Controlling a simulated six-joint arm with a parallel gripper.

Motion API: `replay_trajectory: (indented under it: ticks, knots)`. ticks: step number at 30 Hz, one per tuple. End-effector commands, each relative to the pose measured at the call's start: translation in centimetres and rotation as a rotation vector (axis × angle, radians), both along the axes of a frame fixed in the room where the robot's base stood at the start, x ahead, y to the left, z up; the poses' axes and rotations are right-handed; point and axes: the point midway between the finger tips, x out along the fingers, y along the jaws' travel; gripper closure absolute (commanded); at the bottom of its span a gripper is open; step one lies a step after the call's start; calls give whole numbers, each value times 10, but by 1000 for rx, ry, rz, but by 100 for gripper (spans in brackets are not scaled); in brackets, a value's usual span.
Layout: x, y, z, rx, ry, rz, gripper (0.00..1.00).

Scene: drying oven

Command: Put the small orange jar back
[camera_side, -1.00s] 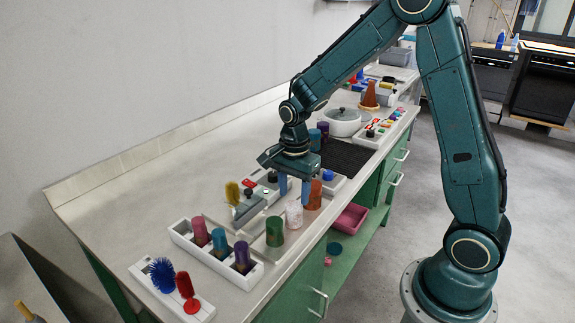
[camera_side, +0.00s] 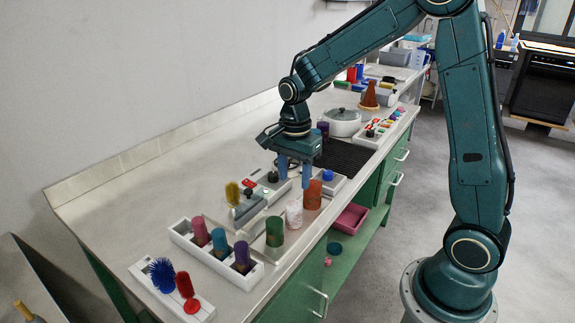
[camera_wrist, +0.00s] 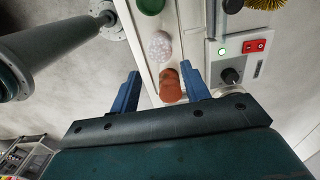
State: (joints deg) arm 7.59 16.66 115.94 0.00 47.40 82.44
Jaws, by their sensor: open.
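The small orange jar (camera_side: 313,196) stands upright in a row with a white speckled jar (camera_side: 294,214) and a green jar (camera_side: 275,232), at the far end of the row near the counter's front edge. My gripper (camera_side: 294,178) is open and empty, its blue fingers above and slightly behind the orange jar, apart from it. In the wrist view the orange jar (camera_wrist: 172,86) shows beyond and between the two fingers (camera_wrist: 160,90), closer to the right one. The white speckled jar (camera_wrist: 160,46) and green jar (camera_wrist: 150,5) stand farther up that view.
A white rack (camera_side: 209,257) holds pink, blue and purple jars. A brush holder (camera_side: 170,297) is in front. The counter's left part is clear.

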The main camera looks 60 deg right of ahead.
Motion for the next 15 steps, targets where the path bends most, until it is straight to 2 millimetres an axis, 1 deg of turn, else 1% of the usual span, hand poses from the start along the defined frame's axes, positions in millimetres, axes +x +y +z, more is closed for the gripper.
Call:
replay_trajectory:
  ticks: [5,8,11,15]
  knots:
    - [-2,1,4,-1,-8,22,54]
    - [-7,3,13,-4,-24,67,54]
    - [-14,7,26,-9,-48,141,54]
    - [-31,13,49,-24,-95,288,54]
